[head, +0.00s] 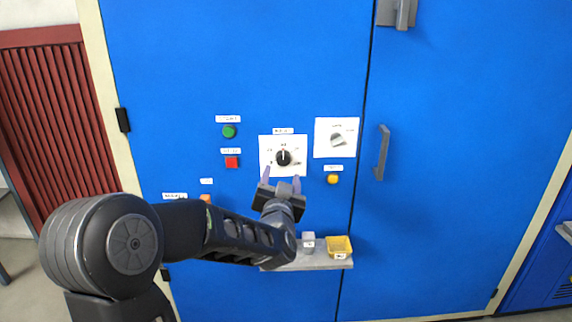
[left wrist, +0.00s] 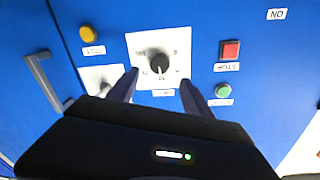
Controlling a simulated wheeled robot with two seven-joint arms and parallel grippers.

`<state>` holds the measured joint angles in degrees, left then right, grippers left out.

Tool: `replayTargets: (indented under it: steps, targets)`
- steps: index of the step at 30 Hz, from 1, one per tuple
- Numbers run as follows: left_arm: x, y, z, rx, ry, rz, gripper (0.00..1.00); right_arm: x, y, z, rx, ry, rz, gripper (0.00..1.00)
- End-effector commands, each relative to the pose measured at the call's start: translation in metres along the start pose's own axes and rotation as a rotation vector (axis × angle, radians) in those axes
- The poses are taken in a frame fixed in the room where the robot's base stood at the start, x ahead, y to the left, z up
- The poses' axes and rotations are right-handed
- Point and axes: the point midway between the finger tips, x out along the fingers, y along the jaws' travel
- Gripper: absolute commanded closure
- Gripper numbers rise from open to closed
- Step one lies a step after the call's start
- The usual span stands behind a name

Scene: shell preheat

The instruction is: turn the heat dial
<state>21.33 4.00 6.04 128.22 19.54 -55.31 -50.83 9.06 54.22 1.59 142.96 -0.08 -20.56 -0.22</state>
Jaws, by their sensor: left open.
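The heat dial (head: 284,157) is a round black knob with a pale pointer mark on a white square plate (head: 265,143), fixed to the blue cabinet front. In the left wrist view the dial (left wrist: 159,64) shows upside down, between and beyond my fingertips. My left gripper (head: 282,181) is open and empty, just below the dial with its fingers pointing up toward the plate. Its two fingers also show in the left wrist view (left wrist: 159,80), one on each side of the dial and apart from it. My right gripper is not in view.
A second knob (head: 338,140) on a white plate is to the right. A green button (head: 229,131) and a red square button (head: 232,162) are left, a yellow button (head: 333,179) lower right. A shelf (head: 305,262) below holds a yellow bin (head: 339,246). A door handle (head: 382,153) sticks out.

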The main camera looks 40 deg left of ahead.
Motion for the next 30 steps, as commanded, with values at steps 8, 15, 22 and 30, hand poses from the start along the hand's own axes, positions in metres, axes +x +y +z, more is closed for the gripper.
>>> replayTargets:
  steps: [8,15,22,30]
  targets:
    - [0.009,0.0,0.001,-0.001,-0.002,0.001,0.42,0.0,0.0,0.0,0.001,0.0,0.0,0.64]
    - [0.044,0.001,0.001,-0.001,-0.002,0.001,0.42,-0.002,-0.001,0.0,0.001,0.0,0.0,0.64]
    - [0.073,0.001,0.001,-0.002,-0.002,0.002,0.42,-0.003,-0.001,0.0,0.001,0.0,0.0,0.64]
    - [0.078,0.001,0.001,-0.001,-0.002,0.002,0.42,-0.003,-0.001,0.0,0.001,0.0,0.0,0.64]
